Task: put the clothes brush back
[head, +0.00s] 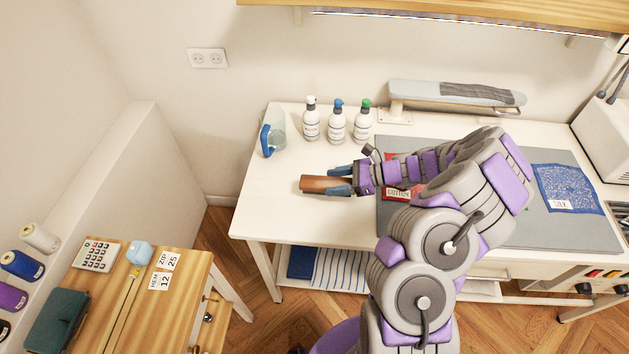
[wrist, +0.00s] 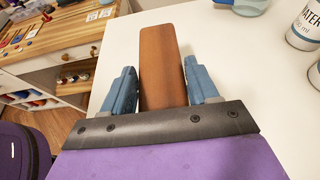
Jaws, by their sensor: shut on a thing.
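The clothes brush (head: 316,184) is a brown wooden block at the left part of the white table (head: 270,218). My gripper (head: 338,181) is shut on it, with a blue finger on each side. In the wrist view, the brush (wrist: 163,60) points straight out between the fingers of my gripper (wrist: 163,84), its smooth brown back facing the camera. The bristles are hidden. I cannot tell whether the brush touches the table top or is held just above it.
An ironing sleeve board (head: 455,95) is behind my arm. A grey mat (head: 490,225) with cloth samples lies right. A wooden cabinet (head: 185,285) stands front left.

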